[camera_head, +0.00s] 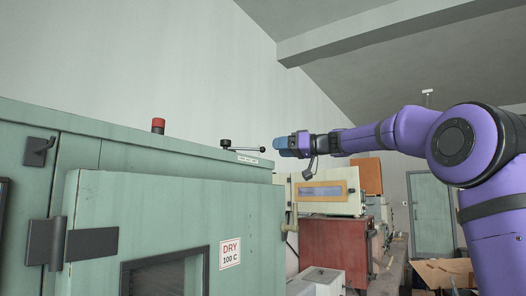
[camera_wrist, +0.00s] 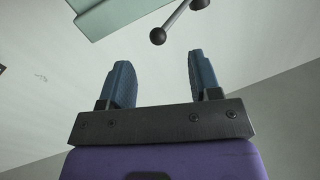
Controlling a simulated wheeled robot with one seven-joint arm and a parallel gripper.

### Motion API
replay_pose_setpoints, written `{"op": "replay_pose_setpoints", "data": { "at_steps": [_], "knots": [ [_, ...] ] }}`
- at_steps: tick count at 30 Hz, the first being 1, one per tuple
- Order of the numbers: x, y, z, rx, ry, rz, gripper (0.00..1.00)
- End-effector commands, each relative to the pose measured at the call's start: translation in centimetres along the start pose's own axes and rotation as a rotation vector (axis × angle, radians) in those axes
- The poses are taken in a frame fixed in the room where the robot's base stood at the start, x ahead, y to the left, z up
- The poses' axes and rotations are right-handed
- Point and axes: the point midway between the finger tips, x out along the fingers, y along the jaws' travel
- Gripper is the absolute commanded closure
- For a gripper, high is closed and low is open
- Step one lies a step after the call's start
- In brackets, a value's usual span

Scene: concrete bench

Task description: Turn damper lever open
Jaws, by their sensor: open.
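The damper lever (camera_head: 241,147) is a thin dark rod with a round knob at its right end, on top of the green oven cabinet (camera_head: 100,150). In the wrist view the lever (camera_wrist: 178,22) shows at the top, with its dark knob hanging just beyond and between the fingertips. My gripper (camera_head: 279,146) is at the right of the lever, close to the knob at about the same height. In the wrist view my gripper (camera_wrist: 156,72) has its two blue fingers apart, with nothing between them. A small label under the lever is too small to read.
A red button (camera_head: 158,125) stands on the cabinet top left of the lever. The green door (camera_head: 170,215) bears a "DRY 100 C" sign (camera_head: 230,254). Behind are a cream box (camera_head: 326,192) and a red cabinet (camera_head: 335,245). The air above the lever is clear.

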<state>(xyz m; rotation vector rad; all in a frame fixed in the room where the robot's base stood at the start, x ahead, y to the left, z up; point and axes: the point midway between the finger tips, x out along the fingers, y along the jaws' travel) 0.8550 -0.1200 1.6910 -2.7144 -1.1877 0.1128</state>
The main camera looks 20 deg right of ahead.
Motion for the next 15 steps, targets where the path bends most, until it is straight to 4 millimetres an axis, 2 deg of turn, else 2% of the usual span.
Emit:
{"op": "replay_pose_setpoints", "data": {
  "at_steps": [1, 6, 9, 15],
  "knots": [
    [1.1, -0.1, 0.1, 0.002, 0.0, -0.006, 0.43],
    [4.1, -0.1, 0.1, 0.002, -0.001, -0.005, 0.43],
    [5.4, -0.1, 0.1, 0.001, -0.002, -0.003, 0.43],
    [6.9, -0.1, 0.1, 0.001, -0.002, -0.001, 0.43]
  ]
}}
